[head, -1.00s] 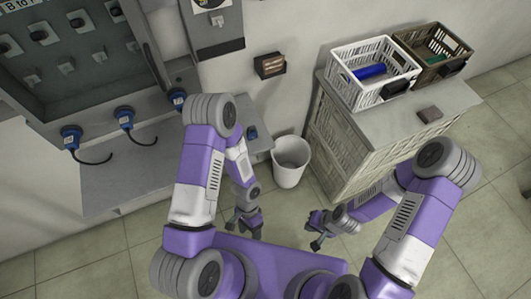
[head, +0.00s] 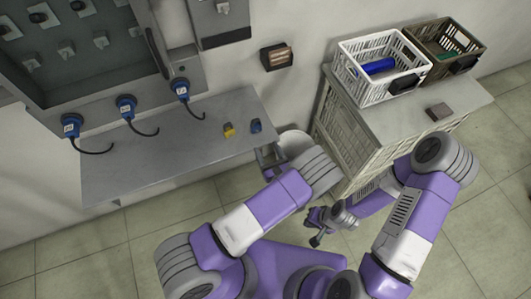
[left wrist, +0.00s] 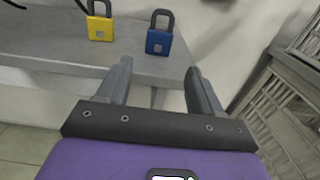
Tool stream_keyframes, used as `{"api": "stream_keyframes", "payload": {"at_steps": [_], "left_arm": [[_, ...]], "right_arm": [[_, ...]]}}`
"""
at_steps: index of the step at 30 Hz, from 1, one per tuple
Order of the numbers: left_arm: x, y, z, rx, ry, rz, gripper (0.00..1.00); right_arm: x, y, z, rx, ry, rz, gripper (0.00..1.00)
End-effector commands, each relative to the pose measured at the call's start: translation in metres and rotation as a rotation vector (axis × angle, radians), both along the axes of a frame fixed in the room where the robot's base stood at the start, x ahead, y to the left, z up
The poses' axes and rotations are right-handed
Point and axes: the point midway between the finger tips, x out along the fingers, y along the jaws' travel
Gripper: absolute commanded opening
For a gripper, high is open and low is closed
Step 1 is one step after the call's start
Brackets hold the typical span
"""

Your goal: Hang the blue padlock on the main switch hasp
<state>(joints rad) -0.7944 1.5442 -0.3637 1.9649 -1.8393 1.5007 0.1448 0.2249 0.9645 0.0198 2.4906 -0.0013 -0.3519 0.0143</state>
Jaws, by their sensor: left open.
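The blue padlock (head: 256,126) stands near the right end of the grey shelf (head: 170,165), shackle up. In the left wrist view the blue padlock (left wrist: 159,42) is ahead of my left gripper (left wrist: 158,78), between the lines of its fingers and apart from them. My left gripper (head: 270,156) is open and empty at the shelf's right end, partly hidden by its arm in the head view. A yellow padlock (head: 229,130) stands left of the blue one. My right gripper (head: 314,226) is low over the floor, fingers apart and empty. A grey switch box (head: 219,20) is at the top; I cannot make out its hasp.
Blue plugs with black cables (head: 126,105) hang along the lower edge of the grey cabinet (head: 60,95). A white bin (head: 295,142) stands right of the shelf, partly hidden. A white crate (head: 349,73) and a brown crate (head: 470,45) stand on the right cabinet.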

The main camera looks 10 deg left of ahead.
Motion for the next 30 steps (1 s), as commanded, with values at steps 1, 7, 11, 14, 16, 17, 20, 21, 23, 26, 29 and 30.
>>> {"api": "stream_keyframes", "payload": {"at_steps": [1,7,11,14,16,17,20,21,23,26,29,30], "left_arm": [[0.004,0.003,0.001,0.000,-0.001,0.004,0.66],[0.024,0.018,0.000,-0.002,0.000,0.009,0.66],[0.038,0.028,0.001,-0.001,-0.001,0.009,0.66],[0.048,0.034,0.000,-0.001,-0.001,0.008,0.66],[0.054,0.039,0.000,-0.001,0.000,0.008,0.66],[0.056,0.040,0.000,-0.001,0.000,0.007,0.66],[0.063,0.045,0.000,-0.001,0.001,0.008,0.66],[0.065,0.046,0.000,0.000,0.002,0.008,0.66],[0.067,0.048,0.000,-0.001,0.003,0.008,0.66],[0.069,0.049,0.000,-0.001,0.003,0.007,0.66],[0.070,0.049,0.001,0.000,0.002,0.006,0.66],[0.070,0.049,0.001,0.000,0.002,0.006,0.66]], "right_arm": [[0.000,0.000,0.000,0.000,0.000,0.000,0.00],[0.000,0.000,-0.002,0.000,0.000,0.000,0.00],[0.000,0.000,-0.004,0.000,0.000,0.000,0.00],[0.000,0.000,-0.007,0.000,0.000,0.000,0.00],[0.000,0.000,-0.009,0.000,0.000,0.000,0.00],[0.000,0.000,-0.009,0.000,0.000,0.000,0.00],[0.000,0.000,-0.011,0.000,0.000,0.000,0.00],[0.000,0.000,-0.011,0.000,0.000,0.000,0.00],[0.000,0.000,-0.012,0.000,0.000,0.000,0.00],[0.000,0.000,-0.012,0.000,0.000,0.000,0.00],[0.000,0.000,-0.012,0.000,0.000,0.000,0.00],[0.000,0.000,-0.012,0.000,0.000,0.000,0.00]]}}
